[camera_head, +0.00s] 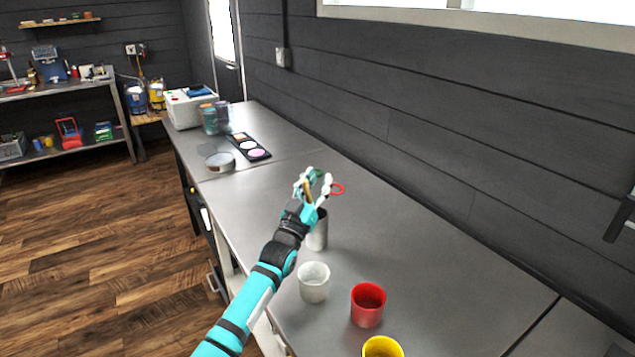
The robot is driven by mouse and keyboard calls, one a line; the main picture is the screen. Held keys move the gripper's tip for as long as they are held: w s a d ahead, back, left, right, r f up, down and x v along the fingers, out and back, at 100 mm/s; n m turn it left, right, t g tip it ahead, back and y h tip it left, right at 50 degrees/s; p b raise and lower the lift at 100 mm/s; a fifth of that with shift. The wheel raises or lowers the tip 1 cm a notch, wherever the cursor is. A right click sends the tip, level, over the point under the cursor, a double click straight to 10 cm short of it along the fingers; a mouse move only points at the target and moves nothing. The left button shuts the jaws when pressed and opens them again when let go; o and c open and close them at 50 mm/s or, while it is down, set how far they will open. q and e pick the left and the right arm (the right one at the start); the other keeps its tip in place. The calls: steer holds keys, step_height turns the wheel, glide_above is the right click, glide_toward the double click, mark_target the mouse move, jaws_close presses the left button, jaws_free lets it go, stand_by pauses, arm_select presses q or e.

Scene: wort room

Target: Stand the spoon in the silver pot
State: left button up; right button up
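The silver pot (318,235) stands upright on the grey worktop, partly hidden by my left arm. My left gripper (314,185) is directly over the pot's mouth in this view, its pale fingers pointing up and away. A thin brown, wooden-looking piece (308,190) shows between or beside the fingers. It may be the spoon, but its ends are hidden. A red ring-shaped handle (337,188) and a bit of green show by the fingers, above the pot. I cannot tell whether the fingers are closed on anything. My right gripper is not seen.
A white cup (314,283), a red cup (368,305) and a yellow cup (383,347) stand nearer. Farther back are a round grey container (220,161), a dark palette tray (249,147), jars (215,118) and a white box (190,107). The worktop right of the pot is clear.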

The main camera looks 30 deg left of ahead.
arm_select(q)
steer(key=v, duration=1.2)
steer(key=shift+s, duration=0.1)
stand_by(0.8)
